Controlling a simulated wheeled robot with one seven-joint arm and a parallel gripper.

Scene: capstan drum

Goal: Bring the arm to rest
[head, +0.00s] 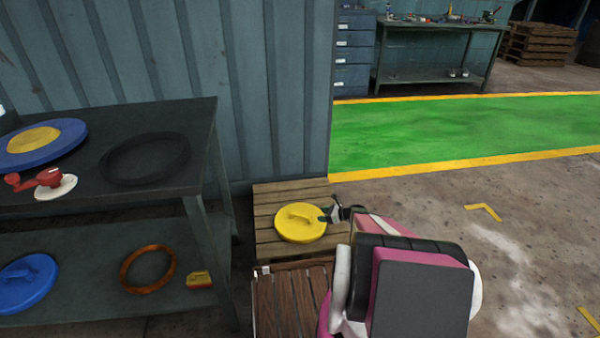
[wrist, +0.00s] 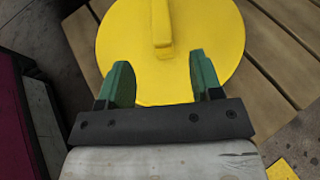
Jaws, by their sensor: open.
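My gripper (head: 328,214) is at the end of my pink and white arm, over the right edge of a yellow lid with a handle. In the wrist view my gripper (wrist: 158,82) has its two green fingers apart with nothing between them. The yellow lid (head: 288,232) lies on a wooden pallet on the floor. In the wrist view the lid (wrist: 205,30) is just beyond the fingertips, and its handle bar (wrist: 161,22) lies ahead of the gap. I cannot tell whether the fingers touch the lid.
The wooden pallet (head: 265,197) stands against a corrugated wall (head: 270,90). A brown slatted crate (head: 290,300) is in front of it. A dark two-shelf table (head: 200,135) stands at left, holding discs, rings and a red crank (head: 45,178). The floor at right (head: 530,230) is clear.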

